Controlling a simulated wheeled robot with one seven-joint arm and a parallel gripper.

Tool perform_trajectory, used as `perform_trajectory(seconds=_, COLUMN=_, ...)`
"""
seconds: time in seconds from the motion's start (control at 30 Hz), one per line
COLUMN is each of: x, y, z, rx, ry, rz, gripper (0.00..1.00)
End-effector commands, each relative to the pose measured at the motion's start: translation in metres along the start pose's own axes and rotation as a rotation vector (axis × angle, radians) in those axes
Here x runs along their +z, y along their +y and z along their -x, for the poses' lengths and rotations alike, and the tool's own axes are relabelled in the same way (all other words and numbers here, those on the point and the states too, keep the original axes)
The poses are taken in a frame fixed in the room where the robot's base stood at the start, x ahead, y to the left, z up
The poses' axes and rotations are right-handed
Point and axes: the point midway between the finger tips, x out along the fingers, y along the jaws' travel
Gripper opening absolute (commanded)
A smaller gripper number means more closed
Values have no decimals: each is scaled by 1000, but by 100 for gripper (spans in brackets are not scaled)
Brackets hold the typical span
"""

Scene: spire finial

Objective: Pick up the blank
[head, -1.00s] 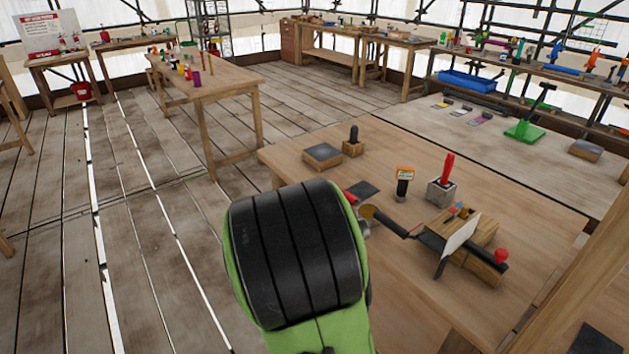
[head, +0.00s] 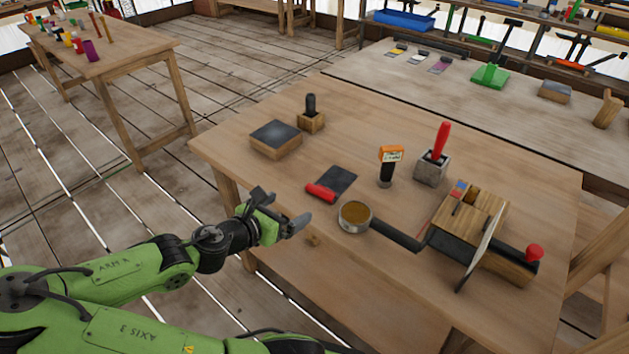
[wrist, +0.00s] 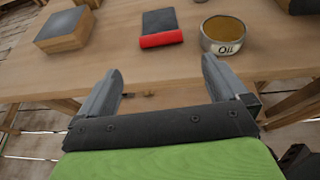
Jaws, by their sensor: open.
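My gripper (head: 282,208) is open and empty beside the front left edge of the near wooden table (head: 262,190). In the wrist view its fingers (wrist: 161,70) are spread, with the table edge just beyond. A dark upright piece with an orange-and-white tag (head: 387,168) stands on the table, right of and beyond my gripper. It may be the blank, but I cannot tell for sure. Another dark upright cylinder (head: 311,104) stands in a small wooden block at the back left. The wrist view shows neither piece clearly.
Nearest my gripper are a red roll on a dark sheet (head: 335,181) and an oil tin (head: 355,217). A dark-topped block (head: 276,138), a red-handled tool in a stone block (head: 434,155) and a wooden fixture with a white panel (head: 470,230) also stand there.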

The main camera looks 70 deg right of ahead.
Motion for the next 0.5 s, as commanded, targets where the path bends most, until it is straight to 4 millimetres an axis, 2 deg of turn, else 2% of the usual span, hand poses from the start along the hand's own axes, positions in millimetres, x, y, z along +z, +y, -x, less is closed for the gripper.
perform_trajectory(seconds=0.07, x=6, y=-3, z=-11, rx=-9, ry=6, rz=0, gripper=100)
perform_trajectory(seconds=0.3, x=-3, y=-2, z=-73, rx=-6, ry=6, rz=-7, gripper=100)
perform_trajectory(seconds=0.5, x=-2, y=-1, z=-99, rx=-3, ry=6, rz=-6, gripper=100)
